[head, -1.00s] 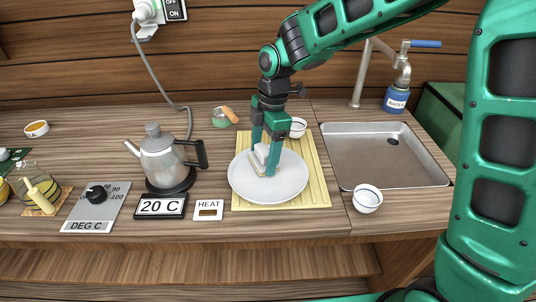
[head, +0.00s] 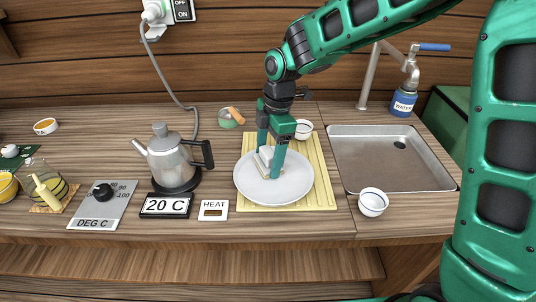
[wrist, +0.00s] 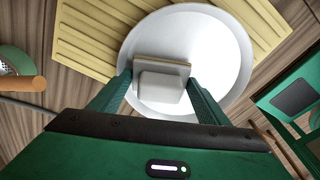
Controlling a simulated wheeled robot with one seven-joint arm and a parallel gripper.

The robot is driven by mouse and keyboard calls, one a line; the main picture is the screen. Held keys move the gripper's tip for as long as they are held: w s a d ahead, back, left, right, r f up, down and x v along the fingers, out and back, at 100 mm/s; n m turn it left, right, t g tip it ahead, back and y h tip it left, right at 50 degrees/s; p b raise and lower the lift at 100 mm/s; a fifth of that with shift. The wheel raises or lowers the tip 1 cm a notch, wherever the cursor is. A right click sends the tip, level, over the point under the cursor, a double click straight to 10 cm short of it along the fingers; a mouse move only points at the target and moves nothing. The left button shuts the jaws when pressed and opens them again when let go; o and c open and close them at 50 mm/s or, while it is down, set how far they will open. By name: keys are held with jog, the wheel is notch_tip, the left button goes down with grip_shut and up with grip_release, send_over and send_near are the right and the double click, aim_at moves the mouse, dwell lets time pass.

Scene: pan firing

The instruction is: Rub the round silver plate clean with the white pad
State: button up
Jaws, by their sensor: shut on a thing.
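The round silver plate (head: 300,187) lies on a yellow slatted mat (head: 322,196) on the counter. My gripper (head: 270,168) points down over the plate's left-centre part and is shut on the white pad (head: 265,157). In the wrist view the pad (wrist: 160,88) sits between my two green fingers, with a thin tan layer along its far edge. The pad appears to rest on the plate (wrist: 222,48), though exact contact is hard to tell. No clear marks show on the visible plate surface, which looks pale and bright.
A kettle (head: 172,160) stands left, behind a "20 C" display (head: 166,206) and a HEAT panel (head: 213,210). A small bowl (head: 372,202) stands right of the mat, and another bowl (head: 304,129) behind the plate. A sink tray (head: 385,165) lies right.

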jog(key=shift+f, duration=0.2)
jog(key=shift+d, duration=0.1)
jog(key=shift+d+r, duration=0.15)
jog(key=shift+d, duration=0.2)
jog(key=shift+a, duration=0.2)
jog(key=shift+a, duration=0.75)
jog(key=shift+d, duration=0.15)
jog(key=shift+d, duration=0.8)
jog(key=shift+a, duration=0.15)
